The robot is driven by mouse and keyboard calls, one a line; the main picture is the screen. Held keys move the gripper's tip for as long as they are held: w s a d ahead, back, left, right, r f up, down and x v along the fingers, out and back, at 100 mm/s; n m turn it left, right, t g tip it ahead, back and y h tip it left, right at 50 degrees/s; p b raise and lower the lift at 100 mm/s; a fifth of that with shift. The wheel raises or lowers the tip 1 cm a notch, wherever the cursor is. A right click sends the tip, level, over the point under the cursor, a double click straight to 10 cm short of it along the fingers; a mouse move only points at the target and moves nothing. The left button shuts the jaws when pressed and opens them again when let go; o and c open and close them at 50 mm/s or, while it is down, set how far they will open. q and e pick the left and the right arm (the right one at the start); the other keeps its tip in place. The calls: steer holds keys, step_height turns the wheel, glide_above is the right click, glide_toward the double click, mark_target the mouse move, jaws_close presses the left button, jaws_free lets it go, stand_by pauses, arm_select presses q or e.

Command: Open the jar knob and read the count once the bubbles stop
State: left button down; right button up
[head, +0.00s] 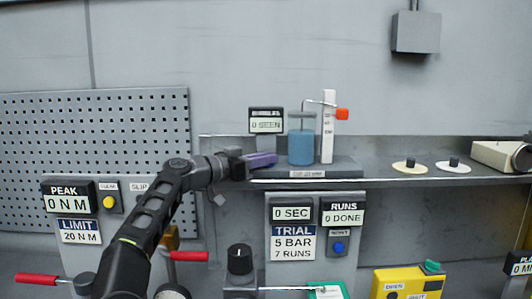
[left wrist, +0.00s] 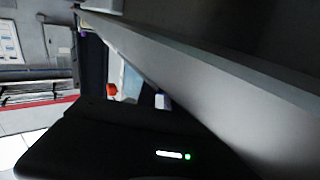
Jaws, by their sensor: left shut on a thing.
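The jar (head: 302,145) with blue liquid stands on the shelf in the head view, with a grey lid. A thin tube runs from it to a white upright scale (head: 328,125). An orange-red knob (head: 342,114) sits beside the scale's top; an orange-red piece also shows in the left wrist view (left wrist: 111,90). The bubble counter (head: 266,121) reads 0 SEEN. My left gripper (head: 243,164) is at the shelf's left end, left of the jar, shut on a purple block (head: 262,159). The fingertips are not clear. The knob is apart from the gripper. My right gripper is not in view.
The shelf (head: 400,180) runs right and carries two small dark knobs on pale discs (head: 410,165) (head: 453,166) and a beige device (head: 497,156). Below hang the trial panel (head: 293,243), a runs display (head: 342,214) and a yellow box (head: 408,283). A pegboard (head: 100,130) stands left.

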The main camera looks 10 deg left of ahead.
arm_select(q)
steer(key=shift+r, duration=0.1)
steer(key=c, duration=1.5)
jaws_free()
steer(key=shift+o, duration=0.2)
steer(key=shift+s+a+f+b, duration=0.25)
steer(key=shift+s+a+b, duration=0.15)
steer(key=shift+b, duration=0.3)
steer(key=b+v, duration=0.4)
steer(key=v, duration=0.2)
steer(key=shift+s+a, duration=0.1)
steer(key=shift+s+a+r, duration=0.1)
steer(key=shift+s+r, duration=0.05)
steer(key=shift+r, duration=0.05)
